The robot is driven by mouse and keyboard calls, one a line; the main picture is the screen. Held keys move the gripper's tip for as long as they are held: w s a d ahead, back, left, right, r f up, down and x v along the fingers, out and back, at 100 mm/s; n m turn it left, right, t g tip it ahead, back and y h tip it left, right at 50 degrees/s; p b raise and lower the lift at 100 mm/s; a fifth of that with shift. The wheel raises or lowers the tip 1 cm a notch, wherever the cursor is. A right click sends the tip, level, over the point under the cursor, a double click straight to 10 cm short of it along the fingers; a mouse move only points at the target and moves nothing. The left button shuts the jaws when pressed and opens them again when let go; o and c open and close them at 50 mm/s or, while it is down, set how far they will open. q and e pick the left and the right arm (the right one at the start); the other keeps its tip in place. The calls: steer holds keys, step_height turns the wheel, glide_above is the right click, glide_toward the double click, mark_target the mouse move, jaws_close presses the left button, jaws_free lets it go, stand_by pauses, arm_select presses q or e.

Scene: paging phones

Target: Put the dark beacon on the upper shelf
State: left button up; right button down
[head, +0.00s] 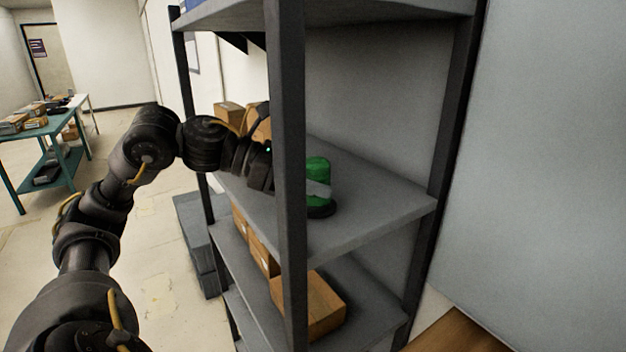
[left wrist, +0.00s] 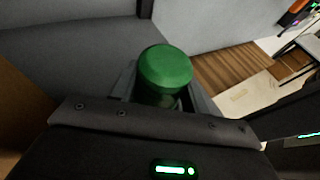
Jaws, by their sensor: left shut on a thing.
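A green beacon (head: 318,168) with a dark round base stands upright at the right part of a grey shelf board (head: 375,206). It looks unlit. Its base is on or just above the board; I cannot tell which. My left gripper (head: 319,189) reaches in behind the front post and is shut around the beacon's lower body. In the left wrist view the green cap (left wrist: 165,66) rises between the fingers (left wrist: 163,95), and its lower part is hidden. My right gripper is not in view.
The rack's dark front post (head: 287,130) stands before my left wrist. Another board (head: 370,10) is overhead. Cardboard boxes sit further left on the beacon's board (head: 228,112) and on the board below (head: 318,305). The board right of the beacon is clear.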

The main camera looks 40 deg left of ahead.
arm_select(q)
steer(key=o, duration=1.2)
steer(key=shift+f, duration=0.1)
steer(key=shift+c, duration=0.2)
steer(key=shift+o, duration=0.7)
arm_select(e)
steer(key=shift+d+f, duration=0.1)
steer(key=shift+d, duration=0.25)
arm_select(q)
steer(key=b+v, duration=0.6)
steer(key=v, duration=0.2)
steer(key=shift+f, duration=0.15)
steer(key=b+v, duration=0.1)
steer(key=v, duration=0.2)
steer(key=shift+s+a+r, duration=0.1)
steer(key=shift+a+r, duration=0.05)
steer(key=shift+r, duration=0.1)
steer(key=shift+s+a+r+b, duration=0.2)
steer(key=shift+s+r+b, duration=0.05)
steer(key=shift+b, duration=0.1)
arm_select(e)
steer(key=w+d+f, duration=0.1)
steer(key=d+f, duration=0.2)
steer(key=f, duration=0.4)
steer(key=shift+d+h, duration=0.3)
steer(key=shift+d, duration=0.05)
